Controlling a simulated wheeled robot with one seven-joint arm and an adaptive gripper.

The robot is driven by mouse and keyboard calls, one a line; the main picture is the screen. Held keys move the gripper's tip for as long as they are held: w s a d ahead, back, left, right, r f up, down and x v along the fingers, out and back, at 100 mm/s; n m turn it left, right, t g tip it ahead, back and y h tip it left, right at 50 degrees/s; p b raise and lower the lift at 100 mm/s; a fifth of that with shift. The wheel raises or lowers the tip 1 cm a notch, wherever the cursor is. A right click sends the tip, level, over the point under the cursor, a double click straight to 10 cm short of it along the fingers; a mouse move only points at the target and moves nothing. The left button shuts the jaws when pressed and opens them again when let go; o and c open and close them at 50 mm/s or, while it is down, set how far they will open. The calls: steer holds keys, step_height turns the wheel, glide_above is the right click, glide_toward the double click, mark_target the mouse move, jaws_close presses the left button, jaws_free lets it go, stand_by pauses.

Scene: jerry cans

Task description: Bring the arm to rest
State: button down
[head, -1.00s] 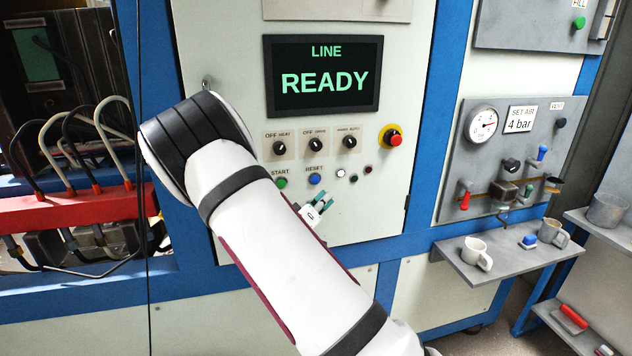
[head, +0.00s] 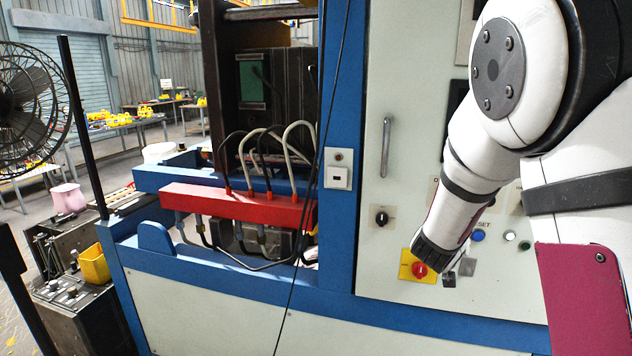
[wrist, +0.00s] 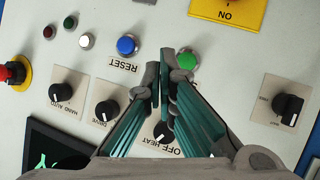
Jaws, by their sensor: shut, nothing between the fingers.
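My gripper (wrist: 165,75) shows in the wrist view with its two teal-padded fingers together at the tips and nothing held. The tips point at the control panel (wrist: 225,95), beside the green start button (wrist: 187,60) and close to the blue reset button (wrist: 127,45). I cannot tell the gap between the tips and the panel. In the head view my white arm fills the right side and bends down in front of the panel (head: 385,75). My gripper cannot be made out clearly there, being at or behind the dark wrist end.
Around the fingers are black selector knobs (wrist: 107,110), a red emergency button (wrist: 12,72) and a yellow switch plate (wrist: 228,10). A display (wrist: 50,150) lies at lower left. In the head view a red manifold with hoses (head: 240,203) and a fan (head: 28,95) stand left.

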steer(key=s+a+r+n+y, duration=0.2)
steer(key=s+a+r+y, duration=0.7)
steer(key=s+a, duration=0.4)
steer(key=s+r+n+g+h, duration=0.1)
steer(key=s+g, duration=0.3)
steer(key=s, duration=1.9)
steer(key=shift+r+g+h, duration=0.3)
steer(key=shift+r+g, duration=0.1)
